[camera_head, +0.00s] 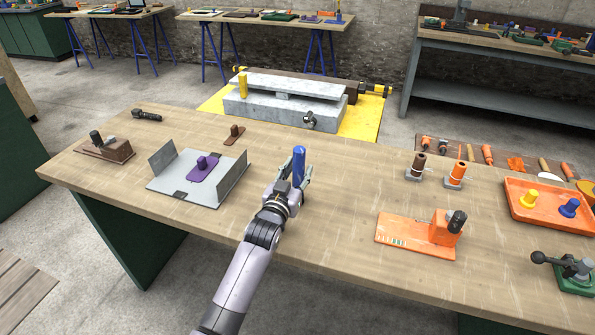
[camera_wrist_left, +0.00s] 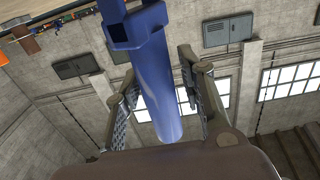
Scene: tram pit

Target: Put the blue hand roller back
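The blue hand roller (camera_head: 299,163) stands about upright at my left gripper (camera_head: 291,187), near the middle of the workbench. In the left wrist view the blue hand roller (camera_wrist_left: 155,85) runs between the two fingers of my left gripper (camera_wrist_left: 160,70), with a blue blocky part at the top left. The fingers are apart with the roller between them; I cannot tell whether both press on it. The gripper hides its lower end in the head view, so I cannot tell whether it touches the bench. My right gripper is not in view.
On the workbench (camera_head: 330,225), a grey folded plate (camera_head: 185,192) with a purple handled piece (camera_head: 203,168) lies left. An orange block fixture (camera_head: 415,233), brown and orange posts (camera_head: 455,173) and an orange tray (camera_head: 530,207) lie right.

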